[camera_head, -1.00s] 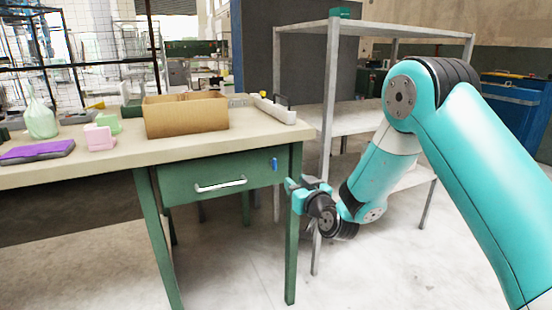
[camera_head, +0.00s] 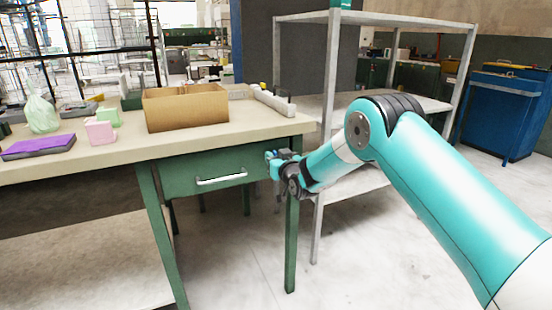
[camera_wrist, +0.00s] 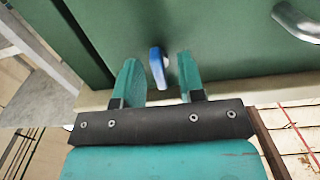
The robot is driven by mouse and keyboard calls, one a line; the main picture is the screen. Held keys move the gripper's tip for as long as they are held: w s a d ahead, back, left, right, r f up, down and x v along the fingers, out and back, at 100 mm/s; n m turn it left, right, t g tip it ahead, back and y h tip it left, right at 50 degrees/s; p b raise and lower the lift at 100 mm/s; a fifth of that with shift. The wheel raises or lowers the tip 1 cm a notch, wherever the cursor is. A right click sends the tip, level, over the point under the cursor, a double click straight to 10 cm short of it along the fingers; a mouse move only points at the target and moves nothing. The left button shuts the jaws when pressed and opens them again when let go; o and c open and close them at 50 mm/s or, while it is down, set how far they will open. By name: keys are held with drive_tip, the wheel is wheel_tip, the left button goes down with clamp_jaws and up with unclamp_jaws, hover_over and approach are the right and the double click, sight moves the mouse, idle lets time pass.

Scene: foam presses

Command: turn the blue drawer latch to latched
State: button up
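The blue drawer latch (camera_wrist: 158,68) shows in the wrist view on the green drawer front, slightly tilted from upright. My gripper (camera_wrist: 157,75) is open, with one teal finger on each side of the latch. Gaps show between the latch and both fingers, the right one narrower at its tip. In the head view my gripper (camera_head: 272,165) is at the right end of the green drawer (camera_head: 210,172) and hides the latch. The drawer looks closed, with a pale curved handle (camera_head: 221,180) that also shows in the wrist view (camera_wrist: 297,22).
The drawer hangs under a beige workbench top (camera_head: 120,150) with a green leg (camera_head: 291,245) close to my gripper. A grey metal shelf (camera_head: 331,110) stands right behind my arm. A cardboard box (camera_head: 186,110) sits on the bench. Open floor lies in front.

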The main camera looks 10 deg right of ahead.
clamp_jaws()
drive_tip(key=shift+f+n+b, duration=0.1)
drive_tip(key=shift+n+b, duration=0.2)
drive_tip(key=shift+s+a+f+n+b, duration=0.1)
drive_tip(key=shift+n+b, duration=2.5)
drive_tip(key=shift+n, duration=1.75)
drive_tip(key=shift+a+f+n+b, duration=0.1)
drive_tip(key=shift+n+b, duration=2.45)
drive_tip(key=shift+n, duration=1.8)
drive_tip(key=shift+r, duration=0.1)
